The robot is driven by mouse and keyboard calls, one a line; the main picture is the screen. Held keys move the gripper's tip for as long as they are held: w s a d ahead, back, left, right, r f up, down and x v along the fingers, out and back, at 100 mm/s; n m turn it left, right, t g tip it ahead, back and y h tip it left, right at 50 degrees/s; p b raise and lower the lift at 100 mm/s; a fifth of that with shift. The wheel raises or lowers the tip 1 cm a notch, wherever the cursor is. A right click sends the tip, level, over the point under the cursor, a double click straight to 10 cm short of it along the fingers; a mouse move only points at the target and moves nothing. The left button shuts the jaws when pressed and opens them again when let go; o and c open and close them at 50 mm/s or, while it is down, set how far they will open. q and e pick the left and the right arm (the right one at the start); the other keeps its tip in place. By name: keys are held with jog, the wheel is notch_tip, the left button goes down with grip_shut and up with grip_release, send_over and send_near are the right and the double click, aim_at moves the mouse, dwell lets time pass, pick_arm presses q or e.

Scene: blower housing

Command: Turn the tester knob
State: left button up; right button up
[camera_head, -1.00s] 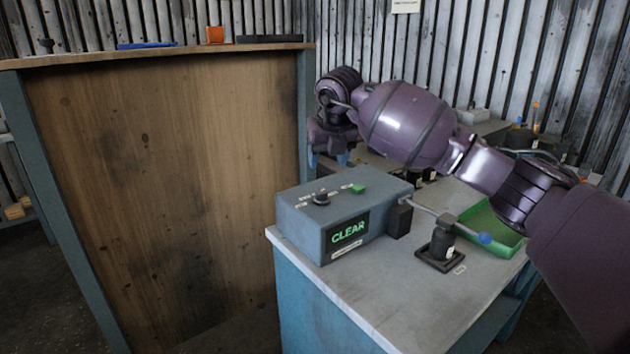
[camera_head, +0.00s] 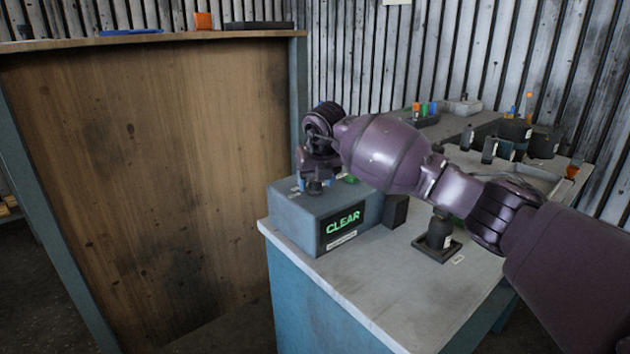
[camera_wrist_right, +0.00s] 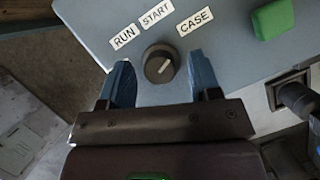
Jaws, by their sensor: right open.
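The tester (camera_head: 295,222) is a blue-grey box on the bench corner, with a lit green CLEAR screen (camera_head: 343,226) on its front. Its dark round knob (camera_wrist_right: 159,64) sits on the top panel below labels RUN, START and CASE in the right wrist view. The white pointer mark on the knob slants toward the upper right. My right gripper (camera_wrist_right: 166,82) is open, its blue fingers on either side of the knob, with a gap to each. In the head view the right gripper (camera_head: 314,184) is over the tester top and mostly hides the knob. My left gripper is not in view.
A green button (camera_wrist_right: 272,18) is on the tester top, right of the knob. A black bottle on a square base (camera_head: 438,236) stands on the bench (camera_head: 375,290) to the right. A tall wooden panel (camera_head: 150,170) stands at the left. Several containers are at the back right.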

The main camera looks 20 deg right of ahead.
jog(key=c, duration=0.9)
